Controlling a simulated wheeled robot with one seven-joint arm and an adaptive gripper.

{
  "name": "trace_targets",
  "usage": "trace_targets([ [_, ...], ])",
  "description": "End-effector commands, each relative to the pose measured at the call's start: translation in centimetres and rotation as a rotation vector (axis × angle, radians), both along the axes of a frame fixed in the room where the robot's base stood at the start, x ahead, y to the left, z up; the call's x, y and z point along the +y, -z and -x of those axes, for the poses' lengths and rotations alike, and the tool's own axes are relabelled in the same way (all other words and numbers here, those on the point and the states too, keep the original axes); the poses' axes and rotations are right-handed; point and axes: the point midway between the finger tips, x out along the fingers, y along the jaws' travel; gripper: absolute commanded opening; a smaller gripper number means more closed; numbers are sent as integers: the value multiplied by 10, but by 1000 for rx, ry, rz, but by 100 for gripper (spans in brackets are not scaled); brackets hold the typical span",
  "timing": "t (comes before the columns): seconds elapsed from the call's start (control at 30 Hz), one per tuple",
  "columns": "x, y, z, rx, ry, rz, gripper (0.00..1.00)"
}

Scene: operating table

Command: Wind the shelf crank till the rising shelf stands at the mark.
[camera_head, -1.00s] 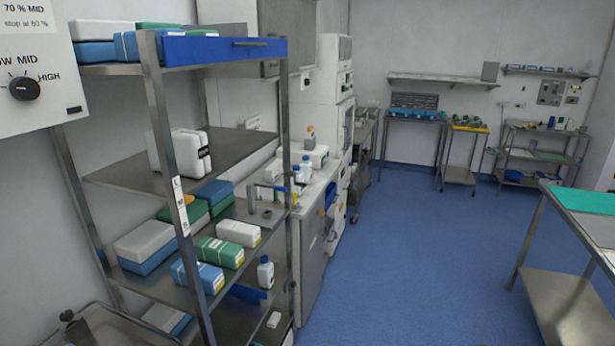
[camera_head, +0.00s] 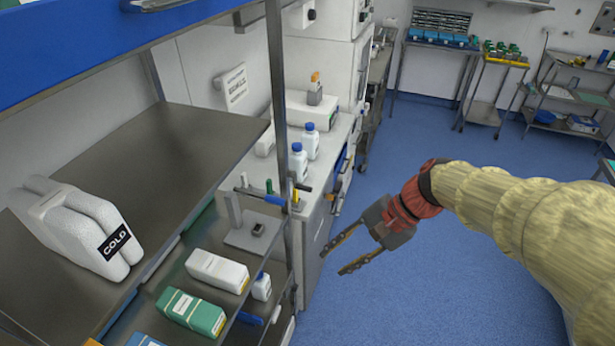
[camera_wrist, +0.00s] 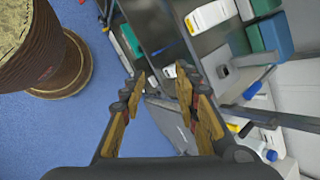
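The crank (camera_head: 247,213) is a grey upright post on a flat base with a horizontal bar and a blue end piece, on a lower shelf behind the rack's front post. Its base seems to show in the wrist view (camera_wrist: 222,72). The grey metal shelf (camera_head: 185,140) below the blue-fronted top shelf looks like the rising shelf and bears a white double container marked COLD (camera_head: 80,228). I cannot make out the mark now. My gripper (camera_head: 332,262) is open and empty, right of the rack and apart from the crank; its parted fingers also show in the wrist view (camera_wrist: 160,76).
The rack's front post (camera_head: 279,120) stands between my gripper and the crank. White and green boxes (camera_head: 193,311) and a small bottle (camera_head: 261,287) lie near the crank. Blue-capped bottles (camera_head: 298,162) stand on the counter behind. The blue floor (camera_head: 400,290) is clear.

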Motion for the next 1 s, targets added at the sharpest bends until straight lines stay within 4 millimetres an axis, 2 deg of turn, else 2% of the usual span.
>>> trace_targets([
  [0.1, 19, -6, -40, 178, 141, -170, 31],
  [0.3, 36, -2, -111, 453, 382, -455, 31],
  [0.5, 31, 18, -180, 699, 610, -733, 31],
  [0.6, 21, 32, -206, 793, 704, -851, 31],
  [0.7, 12, 44, -224, 858, 773, -942, 31],
  [0.83, 4, 55, -237, 904, 824, -1012, 31],
  [1.0, 9, 59, -244, 919, 840, -1037, 31],
])
